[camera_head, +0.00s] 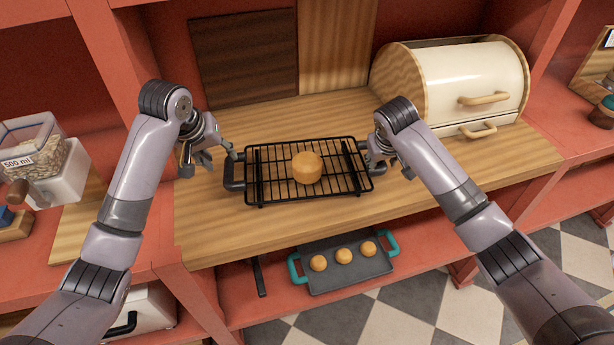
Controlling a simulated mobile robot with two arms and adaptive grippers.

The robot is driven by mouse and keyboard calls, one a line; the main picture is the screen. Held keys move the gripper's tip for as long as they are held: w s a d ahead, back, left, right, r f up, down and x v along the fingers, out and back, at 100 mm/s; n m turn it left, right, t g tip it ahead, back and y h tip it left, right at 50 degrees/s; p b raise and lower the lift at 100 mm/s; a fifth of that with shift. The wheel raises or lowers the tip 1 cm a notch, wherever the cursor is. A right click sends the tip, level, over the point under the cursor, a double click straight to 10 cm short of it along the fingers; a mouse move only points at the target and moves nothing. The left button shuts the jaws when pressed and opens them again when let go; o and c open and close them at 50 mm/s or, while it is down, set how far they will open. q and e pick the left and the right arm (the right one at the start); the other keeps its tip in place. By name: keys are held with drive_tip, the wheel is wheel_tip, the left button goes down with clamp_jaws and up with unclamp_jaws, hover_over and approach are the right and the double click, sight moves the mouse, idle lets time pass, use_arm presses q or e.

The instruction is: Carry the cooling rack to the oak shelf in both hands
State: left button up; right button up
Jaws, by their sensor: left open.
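The black wire cooling rack (258,178) sits on the oak shelf (420,215), with a dark handle at each end. A round golden-brown baked item (307,168) rests on the middle of the rack. My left gripper (218,157) is open beside the rack's left handle, its fingers up and to the left of it. My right gripper (378,160) is at the rack's right end, close by the right handle. Its fingers are partly hidden by its own wrist, so I cannot tell whether it is shut on the handle.
A cream bread box (470,85) with wooden trim stands on the shelf's right. Dark (245,60) and light boards lean at the back. A grey tray (345,268) with teal handles and several small buns lies below. A canister (35,150) stands at the left. The shelf's front is clear.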

drive_tip(key=v, duration=1.1)
drive_tip(key=shift+r, duration=0.3)
use_arm(q)
drive_tip(key=shift+f, duration=0.1)
use_arm(e)
drive_tip(key=shift+s+f, duration=0.1)
drive_tip(key=shift+f, duration=0.05)
